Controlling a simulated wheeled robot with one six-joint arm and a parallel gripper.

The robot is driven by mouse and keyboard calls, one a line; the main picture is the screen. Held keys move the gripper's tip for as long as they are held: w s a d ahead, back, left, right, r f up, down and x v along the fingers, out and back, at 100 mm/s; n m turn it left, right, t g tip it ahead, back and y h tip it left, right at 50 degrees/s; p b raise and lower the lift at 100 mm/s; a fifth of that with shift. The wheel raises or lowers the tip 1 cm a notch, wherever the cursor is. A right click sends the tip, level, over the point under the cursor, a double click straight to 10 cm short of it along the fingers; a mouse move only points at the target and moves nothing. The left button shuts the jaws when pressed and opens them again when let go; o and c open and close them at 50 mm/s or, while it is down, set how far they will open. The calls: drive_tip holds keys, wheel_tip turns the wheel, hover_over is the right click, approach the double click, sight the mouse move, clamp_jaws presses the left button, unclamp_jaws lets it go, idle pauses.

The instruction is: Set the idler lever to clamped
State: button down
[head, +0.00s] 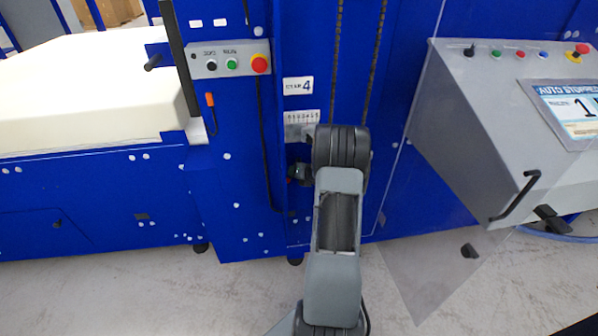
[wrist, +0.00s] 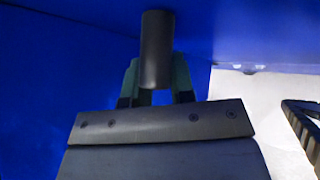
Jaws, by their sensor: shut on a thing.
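The idler lever shows in the wrist view as a dark round grip (wrist: 156,48), standing between the two green finger pads of my gripper (wrist: 155,80). My gripper is shut on this grip, with a pad on each side. In the head view my own arm covers the lever, and only a small dark green part of my gripper (head: 300,172) shows beside the arm, low on the blue machine front. Which position the lever is in cannot be told from these views.
A blue machine frame (head: 225,190) surrounds the spot, with a numbered scale plate (head: 303,116) above it. A button panel (head: 230,62) is at upper left, beside a cream foam block (head: 80,90). A grey control console (head: 470,120) stands at right. The floor (head: 150,290) in front is clear.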

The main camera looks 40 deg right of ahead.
drive_tip(key=shift+d, duration=0.15)
drive_tip(key=c, duration=1.2)
unclamp_jaws()
drive_tip(key=p+v, duration=0.1)
drive_tip(key=v, duration=1.2)
drive_tip(key=shift+s+r, duration=0.2)
drive_tip(key=shift+s, duration=0.15)
drive_tip(key=shift+c, duration=0.2)
